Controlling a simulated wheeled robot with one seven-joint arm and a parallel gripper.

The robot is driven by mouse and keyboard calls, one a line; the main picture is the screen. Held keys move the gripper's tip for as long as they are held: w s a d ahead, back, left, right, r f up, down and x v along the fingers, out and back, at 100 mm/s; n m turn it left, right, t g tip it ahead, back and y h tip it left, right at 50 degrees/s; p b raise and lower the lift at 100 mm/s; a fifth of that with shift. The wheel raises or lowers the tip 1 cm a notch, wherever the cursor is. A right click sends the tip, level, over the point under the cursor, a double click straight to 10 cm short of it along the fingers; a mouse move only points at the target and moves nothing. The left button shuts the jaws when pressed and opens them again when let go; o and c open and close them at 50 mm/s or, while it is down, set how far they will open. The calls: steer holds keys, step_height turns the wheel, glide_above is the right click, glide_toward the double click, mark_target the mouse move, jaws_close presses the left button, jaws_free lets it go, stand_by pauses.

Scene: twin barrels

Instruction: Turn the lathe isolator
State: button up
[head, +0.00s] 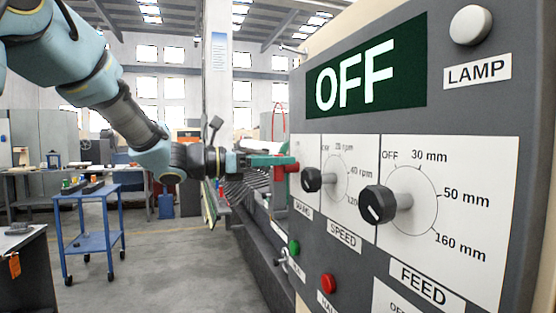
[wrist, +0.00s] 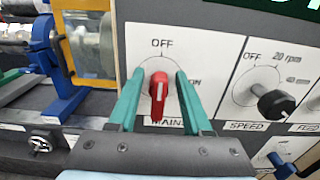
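The lathe isolator is a red knob (wrist: 157,103) on a white plate labelled MAINS, with OFF marked above it and ON to its right. Its white line stands about upright, in line with OFF. In the head view the red knob (head: 293,168) is at the left edge of the panel, partly hidden by my gripper (head: 279,164). In the wrist view the green fingers of my gripper (wrist: 159,73) are open, one on each side of the knob, with a gap visible on both sides. The large panel display (head: 366,78) reads OFF.
To the right are the black SPEED knob (wrist: 276,103) and FEED knob (head: 378,205). Below are a green button (head: 294,247) and a red button (head: 328,284). A blue part (wrist: 47,60) of the lathe is left of the panel. A blue trolley (head: 90,240) stands on open floor.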

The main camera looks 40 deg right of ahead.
jaws_close()
